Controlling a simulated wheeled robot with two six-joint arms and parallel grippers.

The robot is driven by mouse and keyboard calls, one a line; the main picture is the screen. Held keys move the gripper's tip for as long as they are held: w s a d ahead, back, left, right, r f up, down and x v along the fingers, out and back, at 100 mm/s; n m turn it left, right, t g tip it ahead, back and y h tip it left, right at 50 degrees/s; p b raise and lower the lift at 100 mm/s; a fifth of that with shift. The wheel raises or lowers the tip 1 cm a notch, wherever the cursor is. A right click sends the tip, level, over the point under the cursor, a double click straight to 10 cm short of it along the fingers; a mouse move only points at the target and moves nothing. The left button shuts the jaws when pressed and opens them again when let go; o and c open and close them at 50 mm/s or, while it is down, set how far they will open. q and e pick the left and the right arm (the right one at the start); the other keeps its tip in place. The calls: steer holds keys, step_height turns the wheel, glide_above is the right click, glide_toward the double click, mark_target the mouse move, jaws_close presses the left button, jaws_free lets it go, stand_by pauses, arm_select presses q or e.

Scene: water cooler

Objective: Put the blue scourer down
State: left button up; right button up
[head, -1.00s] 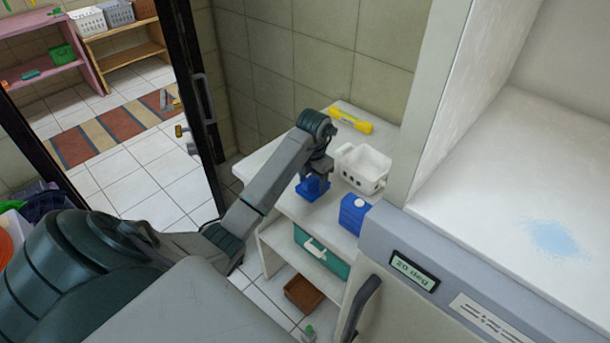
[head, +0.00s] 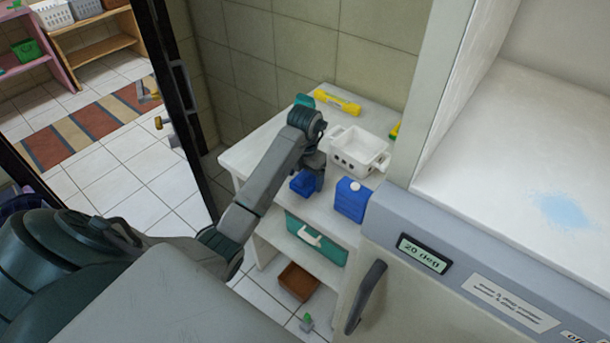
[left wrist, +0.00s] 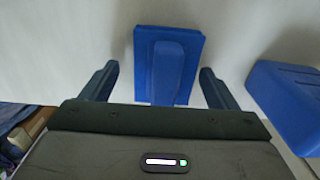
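The blue scourer (head: 303,184) lies on the white shelf top (head: 236,160), near its front edge. In the left wrist view the scourer (left wrist: 168,65) shows as a flat blue pad with a raised grip along its middle. My left gripper (head: 314,180) is right at it. In the left wrist view its fingers (left wrist: 158,85) stand apart on either side of the scourer, with a gap on each side, so it is open. The scourer's contact with the surface is hard to see exactly. My right gripper is not in view.
A white basket (head: 360,150) and a blue canister (head: 352,200) stand right of the scourer. A yellow tool (head: 338,102) lies behind. A teal case (head: 316,241) and a brown box (head: 298,281) are below. The cabinet with a display (head: 424,253) is at right.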

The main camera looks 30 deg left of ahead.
mark_target(305, 173)
arm_select(q)
steer(key=shift+r+p, duration=0.3)
steer(key=shift+r, duration=0.05)
step_height(305, 173, up, 4)
steer(key=shift+f+p, duration=0.25)
steer(key=shift+p, duration=0.8)
step_height(305, 173, up, 8)
steer(key=p, duration=0.8)
steer(key=shift+r, duration=0.15)
